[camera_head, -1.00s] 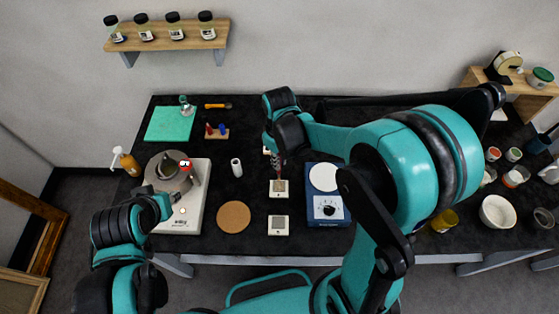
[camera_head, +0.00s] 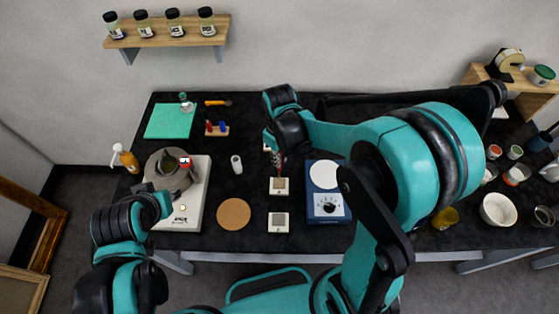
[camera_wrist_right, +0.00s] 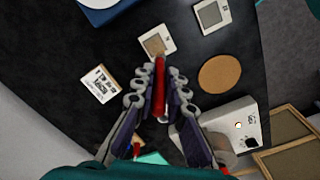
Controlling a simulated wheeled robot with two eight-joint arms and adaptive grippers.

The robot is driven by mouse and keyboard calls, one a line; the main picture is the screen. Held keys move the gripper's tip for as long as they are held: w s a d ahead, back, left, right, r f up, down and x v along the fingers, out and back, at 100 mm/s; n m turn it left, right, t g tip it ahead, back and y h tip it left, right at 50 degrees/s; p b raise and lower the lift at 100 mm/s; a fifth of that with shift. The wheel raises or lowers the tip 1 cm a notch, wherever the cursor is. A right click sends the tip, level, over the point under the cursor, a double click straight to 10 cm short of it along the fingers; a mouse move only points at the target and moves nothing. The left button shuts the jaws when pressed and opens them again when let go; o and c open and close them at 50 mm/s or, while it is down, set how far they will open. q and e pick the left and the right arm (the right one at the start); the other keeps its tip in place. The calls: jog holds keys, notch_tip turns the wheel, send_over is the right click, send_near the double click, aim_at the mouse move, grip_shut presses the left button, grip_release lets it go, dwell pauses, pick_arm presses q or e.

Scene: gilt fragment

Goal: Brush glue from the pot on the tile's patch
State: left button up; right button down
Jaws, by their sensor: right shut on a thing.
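My right gripper (camera_wrist_right: 155,92) is shut on a red-handled brush (camera_wrist_right: 160,85), which points at a pale square tile (camera_wrist_right: 168,42) with a tan patch. Whether the brush tip touches the patch is unclear. The grey metal pot (camera_head: 160,180) with a red tag stands on a pale base at the left. My left gripper (camera_head: 160,202) is by the front of that base; its fingers are not clear.
A second tile (camera_head: 278,222) lies in front, and another (camera_wrist_right: 101,84) shows in the wrist view. A cork disc (camera_head: 233,214) and a small white cylinder (camera_head: 236,165) lie to the left. A blue device (camera_head: 325,205) with a white plate is close on the right.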

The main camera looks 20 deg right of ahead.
aim_at(280, 171)
jog(key=shift+f+b, duration=2.7)
jog(key=shift+f, duration=0.55)
jog(key=shift+f+b, duration=0.85)
jog(key=shift+f, duration=0.15)
